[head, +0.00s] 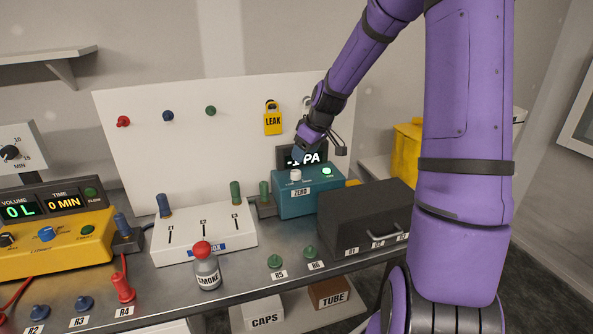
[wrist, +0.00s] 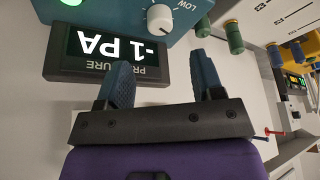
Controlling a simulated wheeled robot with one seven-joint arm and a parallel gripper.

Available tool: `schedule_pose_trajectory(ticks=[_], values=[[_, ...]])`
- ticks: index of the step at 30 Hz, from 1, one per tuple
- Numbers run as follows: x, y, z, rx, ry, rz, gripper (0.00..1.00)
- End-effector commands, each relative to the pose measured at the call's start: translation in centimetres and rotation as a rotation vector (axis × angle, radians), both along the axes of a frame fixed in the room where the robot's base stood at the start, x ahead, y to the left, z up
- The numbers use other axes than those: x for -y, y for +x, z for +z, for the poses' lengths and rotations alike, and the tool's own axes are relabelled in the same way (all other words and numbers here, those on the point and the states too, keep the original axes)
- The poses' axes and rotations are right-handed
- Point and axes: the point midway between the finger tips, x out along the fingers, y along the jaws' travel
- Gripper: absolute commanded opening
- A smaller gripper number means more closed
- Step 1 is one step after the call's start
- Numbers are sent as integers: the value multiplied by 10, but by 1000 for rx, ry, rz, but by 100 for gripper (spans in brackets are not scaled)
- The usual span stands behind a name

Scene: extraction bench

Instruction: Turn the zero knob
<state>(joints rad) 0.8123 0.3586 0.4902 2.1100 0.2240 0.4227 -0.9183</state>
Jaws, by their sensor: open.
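The zero knob (head: 295,175) is a small white knob on the teal box labelled ZERO (head: 310,196), which stands on the bench beside a dark case. In the wrist view the white knob (wrist: 160,18) sits on the teal face (wrist: 110,14) beside the word LOW. A pressure display (wrist: 110,50) reads -1 PA. My gripper (wrist: 165,75) is open and empty, its two blue-grey fingers pointing toward the teal box. The knob lies ahead of the fingers, apart from them. In the head view my gripper (head: 318,150) is above and behind the box, its fingertips partly hidden.
A dark case with a handle (head: 365,218) stands right of the teal box. Green cylinders (head: 236,192) and a white switch box (head: 205,232) stand to its left. A smoke bottle (head: 206,268) is in front. A yellow LEAK tag (head: 272,120) hangs on the white panel behind.

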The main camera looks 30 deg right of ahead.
Motion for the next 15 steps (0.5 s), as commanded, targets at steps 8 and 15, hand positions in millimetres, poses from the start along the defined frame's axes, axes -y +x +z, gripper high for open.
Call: schedule_pose_trajectory(ticks=[8, 15], values=[[-8, 17, -46, -3, 3, 2, 61], [-11, 27, -70, -3, 1, 1, 61]])
